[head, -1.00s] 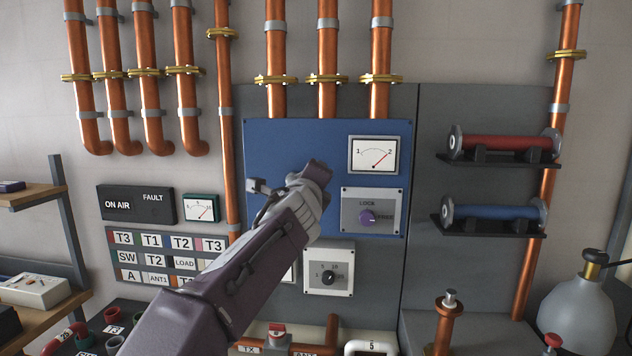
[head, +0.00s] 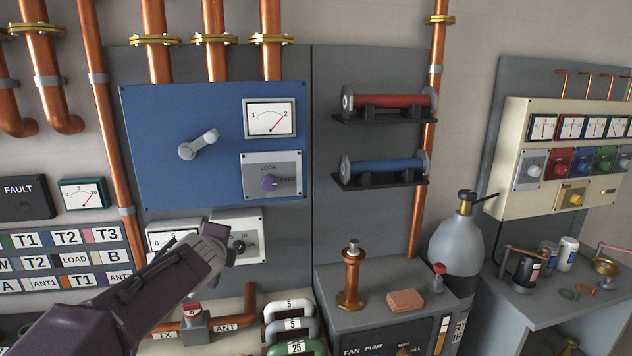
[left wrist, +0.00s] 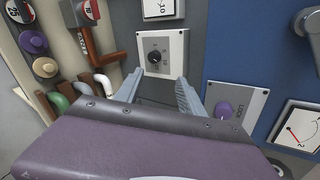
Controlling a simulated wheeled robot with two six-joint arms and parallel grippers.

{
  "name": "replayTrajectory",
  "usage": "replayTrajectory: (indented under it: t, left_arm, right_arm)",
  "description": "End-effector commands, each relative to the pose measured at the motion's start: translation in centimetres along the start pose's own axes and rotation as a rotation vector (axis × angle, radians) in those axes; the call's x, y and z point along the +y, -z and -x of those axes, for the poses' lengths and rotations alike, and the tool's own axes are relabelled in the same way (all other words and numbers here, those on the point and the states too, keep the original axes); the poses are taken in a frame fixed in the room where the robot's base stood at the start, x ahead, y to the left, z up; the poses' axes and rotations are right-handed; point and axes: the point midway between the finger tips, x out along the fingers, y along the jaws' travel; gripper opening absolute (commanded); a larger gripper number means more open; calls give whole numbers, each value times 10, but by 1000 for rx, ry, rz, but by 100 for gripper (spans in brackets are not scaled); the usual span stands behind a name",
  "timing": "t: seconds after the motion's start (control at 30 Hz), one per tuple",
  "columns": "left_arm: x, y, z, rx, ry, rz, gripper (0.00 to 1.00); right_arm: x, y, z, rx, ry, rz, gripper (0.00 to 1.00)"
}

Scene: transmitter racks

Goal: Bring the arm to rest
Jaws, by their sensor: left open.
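My left arm comes in from the lower left of the head view. My left gripper (head: 222,248) is low in front of the rack, below the blue panel (head: 165,110) and over part of the dial plates. In the left wrist view its two fingers (left wrist: 158,92) stand apart with nothing between them. The black knob plate (left wrist: 162,52) shows beyond the fingertips. The grey crank handle (head: 199,144) on the blue panel is clear of the gripper and tilts up to the right. My right gripper is in neither view.
A purple lock knob (head: 270,183) sits right of the crank. Red (head: 392,101) and blue (head: 390,165) cylinders rest on wall shelves. Below are copper pipes, a red-topped valve block (head: 194,318) and several numbered pipe loops (head: 288,308). A grey gas bottle (head: 460,245) stands right.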

Motion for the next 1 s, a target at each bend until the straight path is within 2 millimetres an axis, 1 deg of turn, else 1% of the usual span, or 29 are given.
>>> replayTrajectory:
  t: [0.03,0.07,0.1,0.13,0.17,0.2,0.27,0.3,0.37,0.4,0.43,0.47,0.5,0.6,0.7,1.0]
  left_arm:
    - [46,12,-9,23,-110,97,46]
    - [74,19,-11,31,-176,168,46]
    - [110,29,-12,34,-266,268,46]
    - [138,36,-10,30,-335,346,46]
    - [165,42,-6,20,-404,429,46]
    - [202,51,1,-3,-499,543,46]
    - [252,64,18,-60,-636,718,46]
    - [282,71,31,-111,-719,836,46]
    - [320,81,53,-203,-830,1008,46]
    - [341,87,67,-271,-890,1119,46]
    - [353,91,77,-324,-927,1202,46]
    - [364,95,86,-380,-958,1286,46]
    - [370,98,93,-443,-979,1386,46]
    - [368,100,93,-509,-973,1504,46]
    - [368,100,93,-523,-968,1528,46]
    - [368,100,92,-520,-966,1525,46]
  right_arm:
    - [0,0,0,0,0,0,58]
    - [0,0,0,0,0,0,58]
    - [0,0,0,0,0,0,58]
    - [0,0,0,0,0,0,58]
    - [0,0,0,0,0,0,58]
    - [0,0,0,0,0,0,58]
    - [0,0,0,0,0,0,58]
    - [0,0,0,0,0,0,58]
    - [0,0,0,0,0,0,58]
    - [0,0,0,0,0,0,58]
    - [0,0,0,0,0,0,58]
    - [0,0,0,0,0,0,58]
    - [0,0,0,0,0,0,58]
    - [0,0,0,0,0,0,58]
    - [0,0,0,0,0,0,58]
    - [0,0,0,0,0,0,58]
